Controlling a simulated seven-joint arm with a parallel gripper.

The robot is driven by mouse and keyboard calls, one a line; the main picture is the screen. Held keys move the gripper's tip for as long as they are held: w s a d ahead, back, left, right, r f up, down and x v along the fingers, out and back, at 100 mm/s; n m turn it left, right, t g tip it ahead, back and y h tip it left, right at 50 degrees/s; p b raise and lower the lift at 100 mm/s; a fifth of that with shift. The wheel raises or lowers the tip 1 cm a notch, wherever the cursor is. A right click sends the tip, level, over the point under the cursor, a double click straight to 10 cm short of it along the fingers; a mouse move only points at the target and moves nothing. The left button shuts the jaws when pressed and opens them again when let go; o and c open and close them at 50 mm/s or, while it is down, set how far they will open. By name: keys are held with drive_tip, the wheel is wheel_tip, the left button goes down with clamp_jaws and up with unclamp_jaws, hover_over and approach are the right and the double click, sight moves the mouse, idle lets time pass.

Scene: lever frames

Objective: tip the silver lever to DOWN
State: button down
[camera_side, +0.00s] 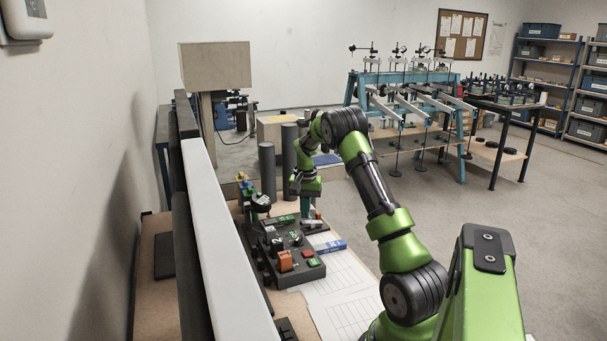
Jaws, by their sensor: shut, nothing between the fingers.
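My gripper (306,208) points down over the far end of a dark control panel (313,272), its fingers shut and empty. A small pale grey piece (312,222) shows just below the fingertips. It looks like the silver lever, but it is too small to be sure or to tell its tilt. I cannot tell whether the fingers touch it. The panel also carries an orange block (285,261), a small red piece (309,254) and green pieces.
White sheets (345,295) lie on the board right of the panel. A blue block (331,247) lies near the panel's right edge. Two dark upright cylinders (267,172) stand behind it. A long white-topped wall (216,230) bounds the left side.

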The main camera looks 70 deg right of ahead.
sight(306, 222)
drive_tip(key=shift+f, duration=1)
idle(0.3)
drive_tip(key=shift+r, duration=3.55)
drive_tip(key=shift+f, duration=0.2)
drive_tip(key=s+a+r+n+t, duration=0.15)
drive_tip(key=a+r, duration=0.35)
drive_tip(key=a, duration=0.7)
drive_tip(key=w+a+r+n+t, duration=0.1)
drive_tip(key=a+r+n+t, duration=0.2)
drive_tip(key=a, duration=0.8)
drive_tip(key=s+a+r+n+t, duration=0.1)
drive_tip(key=s+a+r+n, duration=0.1)
drive_tip(key=a, duration=0.4)
drive_tip(key=s+a+r+n+y, duration=0.1)
drive_tip(key=s+a+r+n, duration=0.1)
drive_tip(key=s+a, duration=0.3)
drive_tip(key=s+a+r+n+t+y, duration=0.1)
drive_tip(key=s+a+r+n, duration=0.1)
drive_tip(key=a, duration=0.5)
drive_tip(key=shift+s+a+r+t, duration=0.15)
drive_tip(key=shift+s+a+t, duration=0.15)
drive_tip(key=shift+s, duration=0.55)
